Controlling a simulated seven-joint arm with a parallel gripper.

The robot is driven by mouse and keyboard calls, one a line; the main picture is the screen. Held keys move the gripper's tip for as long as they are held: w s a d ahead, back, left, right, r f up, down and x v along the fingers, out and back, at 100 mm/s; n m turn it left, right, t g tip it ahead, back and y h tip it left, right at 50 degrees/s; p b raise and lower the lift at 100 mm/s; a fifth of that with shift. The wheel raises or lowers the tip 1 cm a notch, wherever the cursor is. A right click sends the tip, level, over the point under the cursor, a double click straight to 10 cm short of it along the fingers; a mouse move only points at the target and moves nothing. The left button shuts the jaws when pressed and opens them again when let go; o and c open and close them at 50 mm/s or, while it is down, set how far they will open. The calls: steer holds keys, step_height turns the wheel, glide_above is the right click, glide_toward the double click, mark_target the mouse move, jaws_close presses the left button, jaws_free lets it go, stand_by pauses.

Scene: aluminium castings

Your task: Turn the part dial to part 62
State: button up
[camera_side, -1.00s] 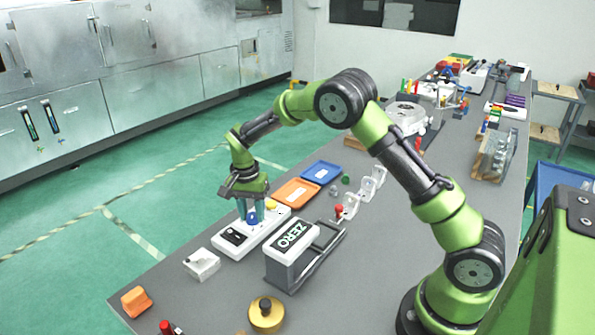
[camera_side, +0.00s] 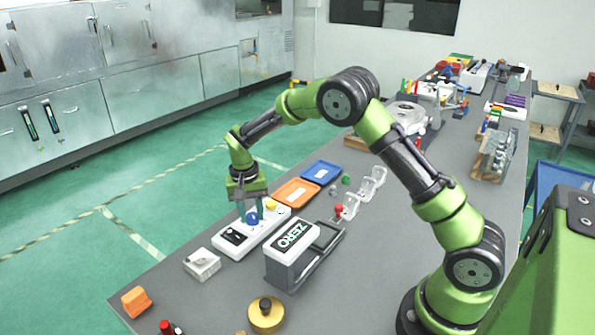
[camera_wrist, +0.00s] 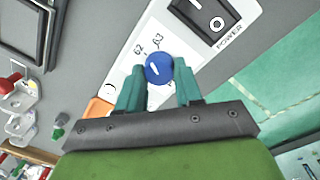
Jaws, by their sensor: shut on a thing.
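The part dial is a blue round knob (camera_wrist: 159,68) on a white panel (camera_wrist: 125,62). It also shows in the side view as a blue knob (camera_side: 252,218) on the white control box (camera_side: 232,247). The labels 62 (camera_wrist: 139,49) and 63 (camera_wrist: 158,42) are printed beside it. A short white mark on the knob tilts up and left, roughly toward the 62 side; its exact setting is hard to tell. My gripper (camera_wrist: 159,80) points down over the box, its two teal fingers closed on either side of the knob.
A black power switch (camera_wrist: 205,18) sits on the same panel. A grey box marked ZERO (camera_side: 292,240) stands close in front. Orange (camera_side: 297,193) and blue (camera_side: 321,173) trays lie behind. A small white block (camera_side: 202,264) stands at the left.

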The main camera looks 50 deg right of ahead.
mark_target(248, 216)
steer(key=n, duration=0.5)
stand_by(0.5)
steer(key=o, duration=1)
steer(key=shift+o, duration=0.2)
steer(key=shift+r, duration=0.1)
step_height(248, 216, up, 17)
steer(key=a, duration=0.1)
steer(key=shift+w, duration=0.15)
